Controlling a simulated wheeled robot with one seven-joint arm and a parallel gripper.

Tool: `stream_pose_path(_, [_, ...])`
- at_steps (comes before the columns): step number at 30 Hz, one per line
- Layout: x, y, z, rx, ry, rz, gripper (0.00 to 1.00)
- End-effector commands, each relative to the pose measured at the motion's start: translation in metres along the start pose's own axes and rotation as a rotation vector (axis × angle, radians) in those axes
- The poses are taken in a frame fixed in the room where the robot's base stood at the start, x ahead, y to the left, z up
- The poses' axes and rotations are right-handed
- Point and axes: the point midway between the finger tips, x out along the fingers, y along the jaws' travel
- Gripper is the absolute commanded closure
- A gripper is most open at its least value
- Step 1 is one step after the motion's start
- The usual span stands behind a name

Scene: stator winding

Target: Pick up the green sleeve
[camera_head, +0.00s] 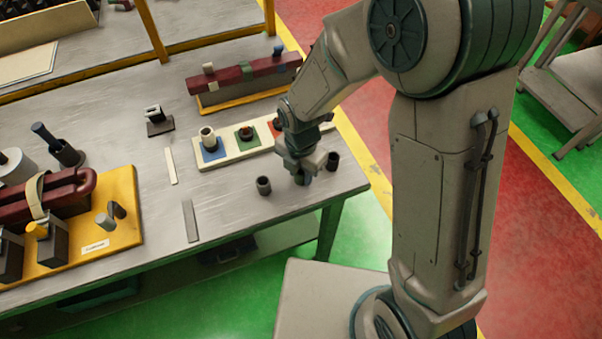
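My gripper (303,177) points down over the front right of the metal table. A small dark teal-green shape shows at its tips; I cannot tell whether it is the fingers or the green sleeve, nor whether the gripper is open or shut. A short dark sleeve (263,186) stands upright left of my gripper, and another dark sleeve (332,161) stands to its right. Their colour looks near black.
A maroon coil on a stand (243,76) lies behind the board. A yellow fixture (124,205) with another maroon coil fills the left. Two flat strips (190,221) lie mid-table. The table's right edge (352,176) is close to my gripper.

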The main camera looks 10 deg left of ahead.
Motion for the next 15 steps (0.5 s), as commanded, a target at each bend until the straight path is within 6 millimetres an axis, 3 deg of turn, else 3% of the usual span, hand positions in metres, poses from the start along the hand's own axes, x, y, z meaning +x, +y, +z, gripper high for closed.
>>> stream_pose_path(15, [-0.0062, 0.0005, 0.0005, 0.001, -0.001, 0.002, 0.92])
